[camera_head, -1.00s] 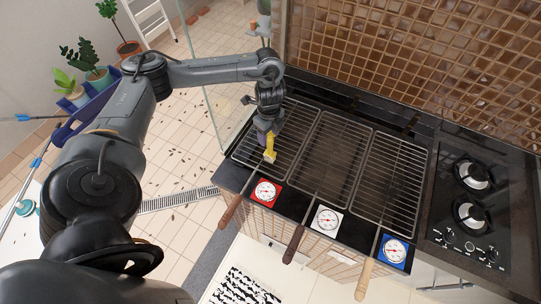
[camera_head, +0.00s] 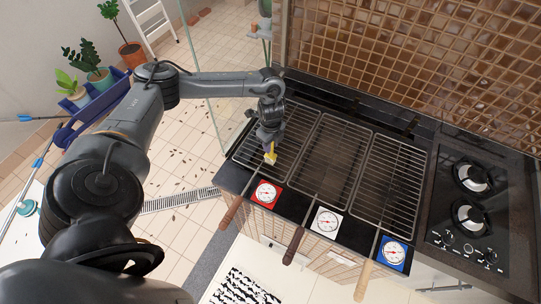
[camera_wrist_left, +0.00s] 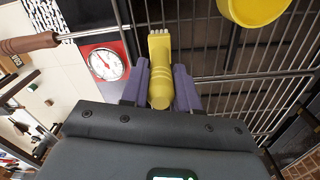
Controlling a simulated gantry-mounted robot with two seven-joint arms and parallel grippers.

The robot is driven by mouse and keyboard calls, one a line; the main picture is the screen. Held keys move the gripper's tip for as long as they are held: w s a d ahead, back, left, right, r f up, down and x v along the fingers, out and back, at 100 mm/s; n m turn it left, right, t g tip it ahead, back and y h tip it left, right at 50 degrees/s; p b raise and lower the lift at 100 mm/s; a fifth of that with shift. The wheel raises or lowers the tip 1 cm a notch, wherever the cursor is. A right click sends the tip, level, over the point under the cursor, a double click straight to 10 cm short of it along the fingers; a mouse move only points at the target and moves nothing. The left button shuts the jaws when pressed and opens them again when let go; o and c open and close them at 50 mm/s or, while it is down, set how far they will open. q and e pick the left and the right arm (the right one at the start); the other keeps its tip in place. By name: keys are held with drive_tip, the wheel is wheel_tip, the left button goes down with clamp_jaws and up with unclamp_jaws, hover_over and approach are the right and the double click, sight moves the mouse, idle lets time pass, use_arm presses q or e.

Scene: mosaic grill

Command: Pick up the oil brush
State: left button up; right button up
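The oil brush (camera_wrist_left: 160,72) is yellow with pale bristles at its far end. In the left wrist view its handle lies between the purple fingers of my left gripper (camera_wrist_left: 163,92), which look closed against it on both sides. In the head view the brush (camera_head: 270,157) shows below my left gripper (camera_head: 268,144), over the front of the left grill rack (camera_head: 293,140). I cannot tell its exact height above the rack. My right gripper is not in view.
A yellow round container (camera_wrist_left: 252,8) shows near the brush in the left wrist view. Red (camera_head: 266,194), white (camera_head: 326,222) and blue (camera_head: 393,252) gauges line the grill front, with wooden-handled rods. A gas hob (camera_head: 470,205) stands at right.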

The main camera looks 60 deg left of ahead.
use_arm(q)
clamp_jaws()
drive_tip(key=shift+r, duration=0.1)
